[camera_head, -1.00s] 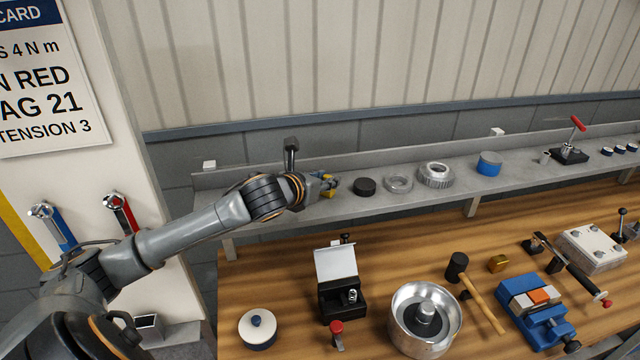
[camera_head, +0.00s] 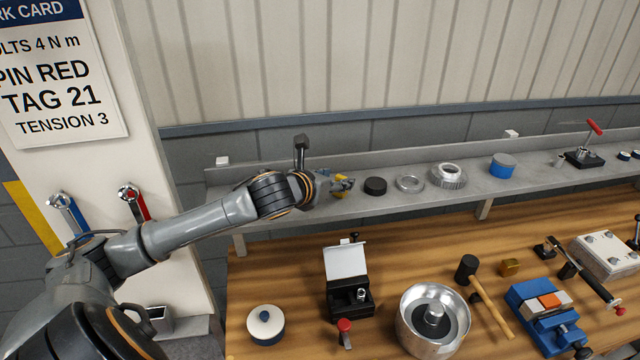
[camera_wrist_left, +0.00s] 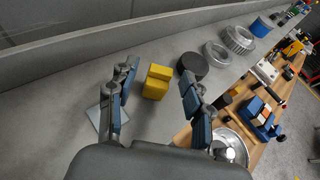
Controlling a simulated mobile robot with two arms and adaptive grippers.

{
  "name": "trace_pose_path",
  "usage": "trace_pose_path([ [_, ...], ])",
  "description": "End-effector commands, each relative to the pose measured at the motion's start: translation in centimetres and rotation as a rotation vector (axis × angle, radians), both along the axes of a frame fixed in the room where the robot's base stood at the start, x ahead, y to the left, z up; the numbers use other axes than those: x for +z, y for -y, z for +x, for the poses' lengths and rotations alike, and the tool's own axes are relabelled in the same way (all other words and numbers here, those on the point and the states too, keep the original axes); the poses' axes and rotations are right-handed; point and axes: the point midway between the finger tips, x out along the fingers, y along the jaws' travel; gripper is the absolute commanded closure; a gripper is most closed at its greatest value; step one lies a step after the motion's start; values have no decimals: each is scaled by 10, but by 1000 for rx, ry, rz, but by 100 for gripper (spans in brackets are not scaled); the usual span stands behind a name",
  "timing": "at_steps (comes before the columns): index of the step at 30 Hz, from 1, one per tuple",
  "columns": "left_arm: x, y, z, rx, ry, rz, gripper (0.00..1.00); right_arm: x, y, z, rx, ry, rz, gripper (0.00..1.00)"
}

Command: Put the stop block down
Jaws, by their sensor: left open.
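The yellow stop block (camera_wrist_left: 157,82) rests on the grey shelf in the left wrist view, between my left gripper's fingers, with gaps on both sides. It shows as a small yellow patch (camera_head: 341,194) in the head view, partly hidden by the gripper. My left gripper (camera_head: 343,185) reaches over the shelf from the left. In the wrist view its blue-padded fingers are spread open (camera_wrist_left: 158,76). My right gripper is in neither view.
A black disc (camera_head: 375,186) stands just right of the block, then metal rings (camera_head: 409,184) and a blue tin (camera_head: 503,165) along the grey shelf (camera_head: 330,215). The wooden bench (camera_head: 400,263) below holds a metal bowl, mallet and blue vise. A wall rises behind the shelf.

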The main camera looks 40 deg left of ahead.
Motion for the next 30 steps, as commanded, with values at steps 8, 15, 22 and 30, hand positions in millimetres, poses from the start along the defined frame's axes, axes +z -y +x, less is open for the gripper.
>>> trace_pose_path([
  [8,11,1,-38,0,-1,10,50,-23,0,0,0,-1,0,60],
  [15,20,4,-56,1,-4,-1,50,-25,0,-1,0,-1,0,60],
  [22,26,6,-69,0,-4,1,50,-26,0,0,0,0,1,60],
  [30,36,10,-88,-4,0,-7,50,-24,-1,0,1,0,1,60],
])
